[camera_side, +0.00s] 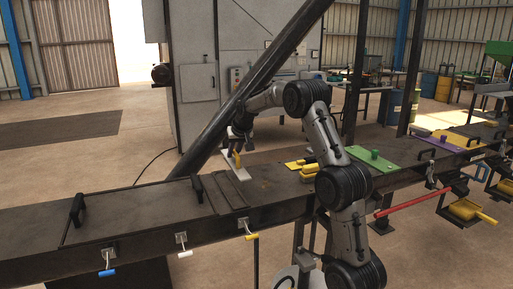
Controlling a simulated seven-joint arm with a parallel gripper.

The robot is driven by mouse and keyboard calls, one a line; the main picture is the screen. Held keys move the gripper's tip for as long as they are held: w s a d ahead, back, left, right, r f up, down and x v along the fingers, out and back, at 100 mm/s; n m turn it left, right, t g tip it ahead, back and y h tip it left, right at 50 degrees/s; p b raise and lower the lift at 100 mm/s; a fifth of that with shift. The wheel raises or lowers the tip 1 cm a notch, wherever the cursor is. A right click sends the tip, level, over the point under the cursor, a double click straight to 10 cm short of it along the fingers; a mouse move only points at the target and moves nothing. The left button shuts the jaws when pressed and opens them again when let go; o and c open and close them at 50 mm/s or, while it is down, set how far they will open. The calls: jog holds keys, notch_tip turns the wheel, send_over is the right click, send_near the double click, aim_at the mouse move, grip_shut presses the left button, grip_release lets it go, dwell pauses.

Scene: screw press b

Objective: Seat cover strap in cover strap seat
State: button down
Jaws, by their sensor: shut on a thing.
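My gripper (237,150) is over the middle of the dark bench, pointing down. It is shut on a small yellow handle (237,159), which seems to belong to a pale flat strip that I take to be the cover strap (232,190). The strip lies slantwise at or just above the bench top; I cannot tell whether it touches. Dark raised bars (203,193) run beside it on the left. The cover strap seat cannot be told apart from the bench surface here.
A dark plate with black handles (77,209) covers the bench's left part. Yellow blocks (309,171) and a green plate (368,160) lie to the right. A dark slanted beam (245,90) passes behind my gripper. Small levers (248,232) stick out in front.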

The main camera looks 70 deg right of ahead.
jog(key=shift+w+a+f, duration=0.35)
jog(key=shift+w+f, duration=0.15)
jog(key=shift+f, duration=0.1)
jog(key=shift+w+a+f, duration=0.35)
jog(key=shift+w+f, duration=0.15)
jog(key=shift+f, duration=0.05)
jog(key=shift+f, duration=0.1)
jog(key=shift+f, duration=2.7)
jog(key=shift+f, duration=0.1)
jog(key=shift+f, duration=1.05)
jog(key=c, duration=0.7)
grip_release()
jog(key=shift+s+f, duration=0.1)
jog(key=shift+f, duration=0.05)
